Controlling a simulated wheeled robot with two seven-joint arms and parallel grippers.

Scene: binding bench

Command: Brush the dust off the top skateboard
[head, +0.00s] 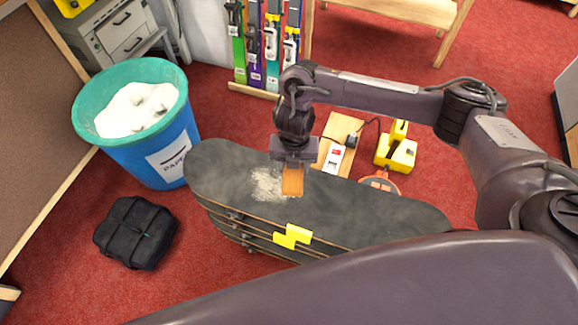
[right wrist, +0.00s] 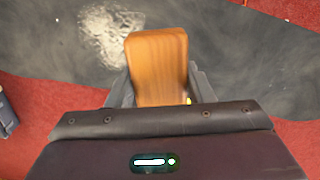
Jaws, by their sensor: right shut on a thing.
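The top skateboard (head: 370,215) is a dark grey deck lying on a stack of boards. A pale patch of dust (head: 266,184) lies on its left part; it also shows at the top of the right wrist view (right wrist: 112,32). My right gripper (head: 293,168) is shut on a brush with a wooden block (head: 292,181), over the deck just right of the dust. The brush (right wrist: 158,65) sits between the fingers in the right wrist view. Its bristles are hidden, so I cannot tell whether it touches the deck. My left gripper is not in view.
A blue bin with a green rim (head: 176,120) stands left of the stack, with a black bag (head: 136,232) in front of it. A yellow clamp-like piece (head: 292,236) is on the stack's near side. Yellow equipment (head: 396,152) and a wooden board (head: 341,132) lie behind. Skis stand at the back.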

